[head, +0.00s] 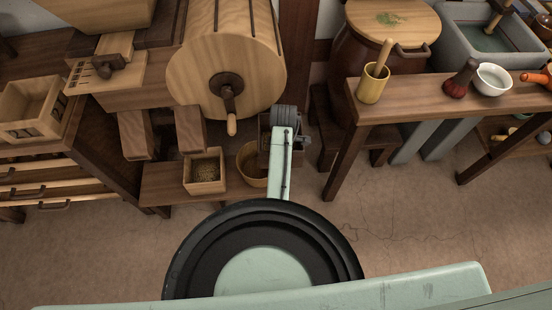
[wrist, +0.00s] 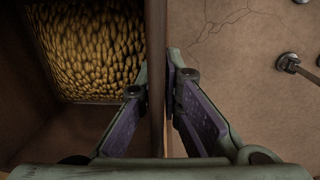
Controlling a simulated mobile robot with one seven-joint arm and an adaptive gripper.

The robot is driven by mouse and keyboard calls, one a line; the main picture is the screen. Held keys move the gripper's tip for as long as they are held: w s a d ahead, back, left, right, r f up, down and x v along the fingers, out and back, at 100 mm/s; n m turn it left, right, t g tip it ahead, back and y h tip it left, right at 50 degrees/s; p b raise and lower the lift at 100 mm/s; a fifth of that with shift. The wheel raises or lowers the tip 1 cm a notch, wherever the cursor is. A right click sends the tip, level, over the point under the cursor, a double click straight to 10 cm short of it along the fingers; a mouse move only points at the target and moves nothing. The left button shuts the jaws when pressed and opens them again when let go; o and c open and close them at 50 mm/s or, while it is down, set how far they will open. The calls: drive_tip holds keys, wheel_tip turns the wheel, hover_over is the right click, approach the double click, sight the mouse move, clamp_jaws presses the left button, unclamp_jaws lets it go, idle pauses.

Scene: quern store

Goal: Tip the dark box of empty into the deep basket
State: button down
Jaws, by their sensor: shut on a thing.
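My gripper (wrist: 157,82) is shut on the near wall of a dark box (wrist: 155,35), one finger on each side of that thin wall. In the wrist view the box holds yellow-brown grain (wrist: 90,50) at its bottom. In the head view a dark box (head: 264,148) shows in part beside my arm, and my gripper end is mostly hidden. A round tan basket (head: 252,182) stands just left of my arm, close to the dark box. My arm hides part of the basket, and its inside is hard to see.
A light wooden box (head: 205,186) with grain stands left of the basket on a low bench (head: 165,182). A wooden drum (head: 225,65) with a crank is above. A table (head: 430,98) with a yellow cup (head: 372,88) and white bowl (head: 493,79) stands right.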

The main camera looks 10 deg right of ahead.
drive_tip(key=shift+w+d+r+n, duration=0.15)
drive_tip(key=shift+w+r+n, duration=0.05)
drive_tip(key=shift+w+n, duration=0.25)
drive_tip(key=shift+f, duration=3.4)
drive_tip(key=shift+d+r+h, duration=0.2)
drive_tip(key=shift+r+h, duration=0.15)
drive_tip(key=shift+h, duration=0.65)
drive_tip(key=shift+d, duration=0.15)
drive_tip(key=shift+a+f+y, duration=0.2)
drive_tip(key=shift+f+y, duration=0.15)
drive_tip(key=shift+y, duration=0.55)
drive_tip(key=shift+r+h, duration=0.25)
drive_tip(key=shift+h, duration=0.25)
drive_tip(key=shift+d+r+h, duration=0.25)
drive_tip(key=shift+h, duration=0.15)
